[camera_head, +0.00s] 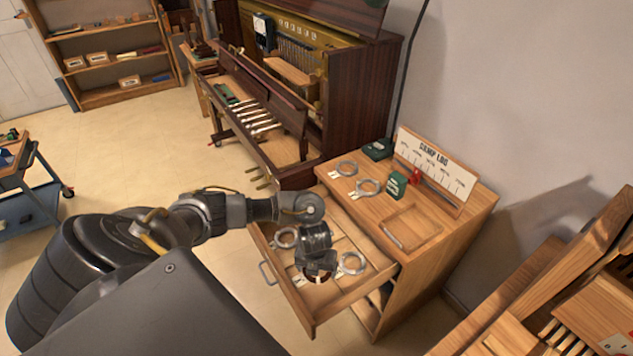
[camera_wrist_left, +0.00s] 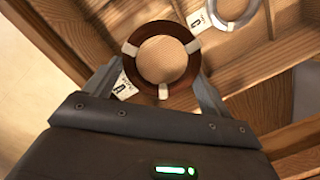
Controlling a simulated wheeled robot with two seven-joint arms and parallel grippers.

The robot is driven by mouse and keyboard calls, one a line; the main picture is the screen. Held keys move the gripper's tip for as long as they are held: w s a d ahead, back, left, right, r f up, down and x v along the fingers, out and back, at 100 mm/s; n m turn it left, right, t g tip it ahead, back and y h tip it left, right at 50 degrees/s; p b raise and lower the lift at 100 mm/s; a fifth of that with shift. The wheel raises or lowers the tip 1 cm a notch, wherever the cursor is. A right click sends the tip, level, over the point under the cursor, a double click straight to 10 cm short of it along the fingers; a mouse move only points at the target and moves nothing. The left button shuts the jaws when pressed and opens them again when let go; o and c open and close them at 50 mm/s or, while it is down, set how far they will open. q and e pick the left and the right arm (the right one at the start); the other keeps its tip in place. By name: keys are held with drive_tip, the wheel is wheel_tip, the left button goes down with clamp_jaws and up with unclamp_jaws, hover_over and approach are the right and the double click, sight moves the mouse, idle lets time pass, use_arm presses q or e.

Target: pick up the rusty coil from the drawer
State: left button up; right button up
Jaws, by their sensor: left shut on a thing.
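The rusty coil is a red-brown ring with white bands, and it shows between my left fingers in the left wrist view (camera_wrist_left: 159,27). A paper tag hangs beside it. My left gripper (camera_wrist_left: 160,82) is shut on the coil, with one finger at each side. In the head view my left gripper (camera_head: 317,271) points down over the open drawer (camera_head: 322,308) and hides most of the coil. I cannot tell whether the coil touches the drawer floor. My right gripper is not in view.
Silver coils (camera_head: 285,237) (camera_head: 352,263) lie in other drawer compartments. More silver coils (camera_head: 368,187), a green box (camera_head: 396,185), a sign (camera_head: 434,167) and an empty tray (camera_head: 412,226) are on the cabinet top. An upright piano (camera_head: 362,90) stands behind.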

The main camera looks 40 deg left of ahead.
use_arm(q)
wheel_tip(320, 180, up, 9)
drive_tip(key=p, duration=0.3)
